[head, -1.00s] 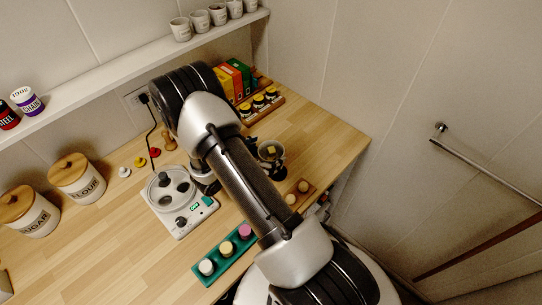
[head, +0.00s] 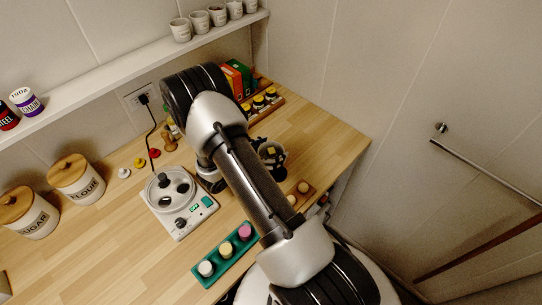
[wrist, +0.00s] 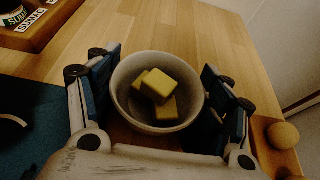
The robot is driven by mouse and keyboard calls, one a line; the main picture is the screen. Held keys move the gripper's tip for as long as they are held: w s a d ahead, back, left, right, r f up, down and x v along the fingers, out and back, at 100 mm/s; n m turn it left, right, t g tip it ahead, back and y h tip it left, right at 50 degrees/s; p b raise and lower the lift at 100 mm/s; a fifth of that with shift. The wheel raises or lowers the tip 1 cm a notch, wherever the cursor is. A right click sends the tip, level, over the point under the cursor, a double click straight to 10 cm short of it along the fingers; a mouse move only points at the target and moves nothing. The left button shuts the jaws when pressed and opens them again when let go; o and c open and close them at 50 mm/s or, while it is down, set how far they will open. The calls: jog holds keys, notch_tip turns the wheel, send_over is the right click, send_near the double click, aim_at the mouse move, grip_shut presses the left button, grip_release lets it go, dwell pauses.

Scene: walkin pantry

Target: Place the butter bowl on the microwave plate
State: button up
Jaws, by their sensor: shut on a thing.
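The butter bowl (wrist: 118,88) is a pale round bowl with several yellow butter blocks (wrist: 158,85) inside. My gripper (wrist: 158,95) has a finger on each side of the bowl and is shut on it. In the head view the bowl (head: 271,148) shows just right of my arm, over the right part of the counter, partly hidden by my gripper. A white appliance with a round top (head: 173,190) and a green display stands left of my arm; I cannot tell whether its round top is the microwave plate.
A teal tray (head: 216,266) with several coloured round pieces lies at the counter's front. A wooden block (head: 300,196) with round knobs is near the bowl. Spice jars (head: 258,103) stand at the back. Flour and sugar canisters (head: 77,181) are at left. The right rear counter is clear.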

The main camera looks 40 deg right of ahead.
jog(key=c, duration=0.5)
notch_tip(320, 180, up, 20)
jog(key=p, duration=0.4)
jog(key=shift+a, duration=0.1)
